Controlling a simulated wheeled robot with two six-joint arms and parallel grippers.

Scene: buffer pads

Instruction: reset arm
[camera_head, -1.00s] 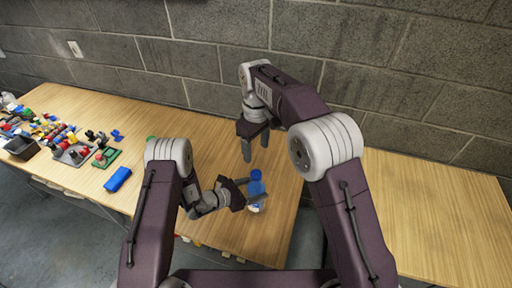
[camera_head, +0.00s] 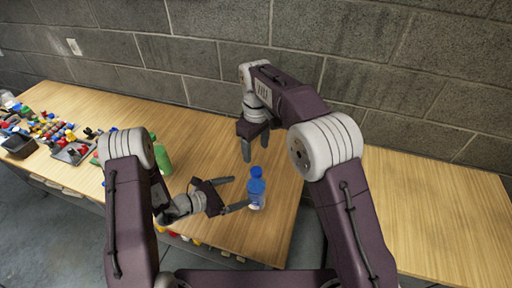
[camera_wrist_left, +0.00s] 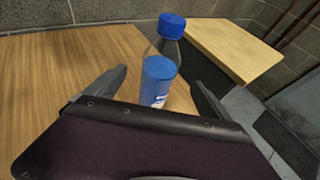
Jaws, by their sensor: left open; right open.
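A clear bottle with a blue cap and blue label (camera_head: 256,192) stands upright near the table's front edge. It also shows in the left wrist view (camera_wrist_left: 160,80), beyond and between the spread fingers. My left gripper (camera_head: 239,192) is open and empty just left of the bottle, its fingers pointing toward it. Whether a fingertip touches the bottle I cannot tell. My right gripper (camera_head: 256,153) is open and empty, pointing down above the table behind the bottle.
A green bottle (camera_head: 163,160) stands behind my left arm. Several small coloured parts and a dark bin (camera_head: 20,146) lie at the table's far left. A second wooden table (camera_head: 430,215) at right is bare. A block wall stands behind.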

